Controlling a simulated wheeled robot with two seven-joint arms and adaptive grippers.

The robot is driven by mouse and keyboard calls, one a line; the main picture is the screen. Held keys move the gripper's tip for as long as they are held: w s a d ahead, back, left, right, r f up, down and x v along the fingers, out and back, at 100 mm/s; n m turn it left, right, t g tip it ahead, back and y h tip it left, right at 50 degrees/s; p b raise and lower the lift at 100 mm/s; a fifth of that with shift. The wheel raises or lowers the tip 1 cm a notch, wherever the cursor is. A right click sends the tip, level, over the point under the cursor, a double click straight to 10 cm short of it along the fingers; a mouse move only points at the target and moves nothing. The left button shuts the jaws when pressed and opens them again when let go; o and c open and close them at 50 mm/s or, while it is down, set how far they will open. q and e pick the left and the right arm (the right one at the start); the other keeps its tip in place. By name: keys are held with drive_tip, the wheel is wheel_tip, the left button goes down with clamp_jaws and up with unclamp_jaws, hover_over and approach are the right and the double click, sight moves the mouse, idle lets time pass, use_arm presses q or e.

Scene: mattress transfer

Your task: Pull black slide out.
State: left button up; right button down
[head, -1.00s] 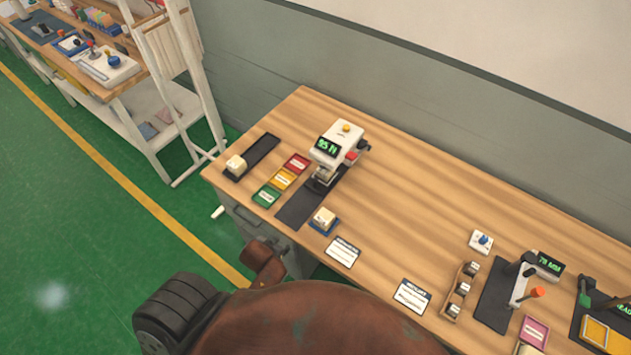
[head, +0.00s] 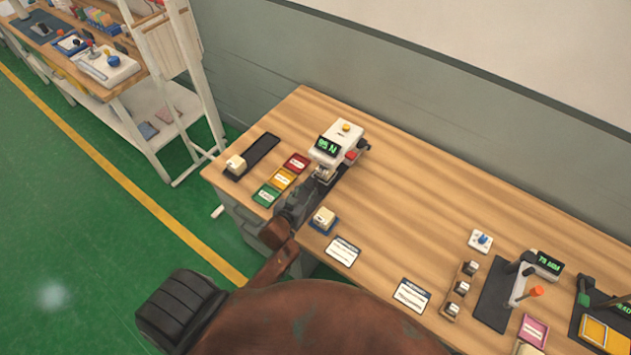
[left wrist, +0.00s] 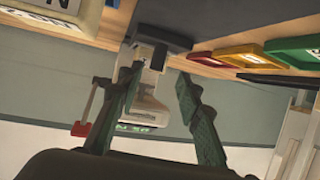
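The black slide (head: 338,183) is a flat dark strip at the foot of the white press (head: 340,143), which has a green display and a yellow button. My left gripper (head: 314,190) is over the slide's near part and hides most of it in the head view. In the left wrist view, which looks upside down, my two left fingers (left wrist: 155,75) are spread apart. A dark block (left wrist: 163,33), seemingly the slide's end, shows above their tips. The white press (left wrist: 145,112) shows between and behind the fingers. I cannot tell whether they touch anything. My right gripper is out of view.
Red, yellow (head: 283,179) and green trays lie left of the slide. A blue stand with a cream block (head: 323,217) is close on the right. Another black strip (head: 262,150) lies at the far left. Bare wood (head: 420,190) is to the right.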

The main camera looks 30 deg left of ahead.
sight(314, 182)
use_arm(q)
drive_tip(key=shift+w+d, duration=0.1)
drive_tip(key=shift+w, duration=0.35)
drive_tip(key=x, duration=0.7)
drive_tip(key=shift+w+b, duration=0.1)
drive_tip(key=shift+b, duration=0.2)
drive_tip(key=shift+c, duration=0.6)
clamp_jaws()
